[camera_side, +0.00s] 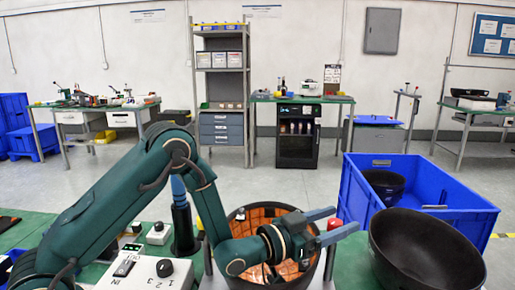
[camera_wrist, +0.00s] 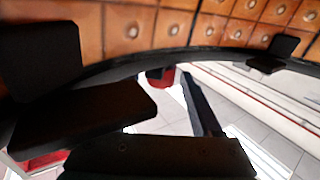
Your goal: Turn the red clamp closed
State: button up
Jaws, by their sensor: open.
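My gripper (camera_side: 346,219) is open at the right side of a round black-rimmed vessel (camera_side: 233,217) lined with orange tiles. Its two grey-blue fingers point right. A small red part, apparently the red clamp (camera_side: 334,225), shows between the fingers in the side view; whether they touch it is unclear. In the wrist view a red piece (camera_wrist: 162,78) sits just below the vessel's dark rim (camera_wrist: 215,54), beside a dark bar. Dark blocks hide much of that view, and the clamp's handle angle cannot be made out.
A large black bowl (camera_side: 425,245) stands right of the vessel. Behind it is a blue crate (camera_side: 440,195) with another black bowl (camera_side: 383,184) inside. A white control box (camera_side: 150,274) with knobs is at the lower left, near my arm. Shelves and benches stand far back.

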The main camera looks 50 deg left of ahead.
jog(key=shift+x, duration=1.5)
jog(key=shift+f, duration=0.1)
grip_shut()
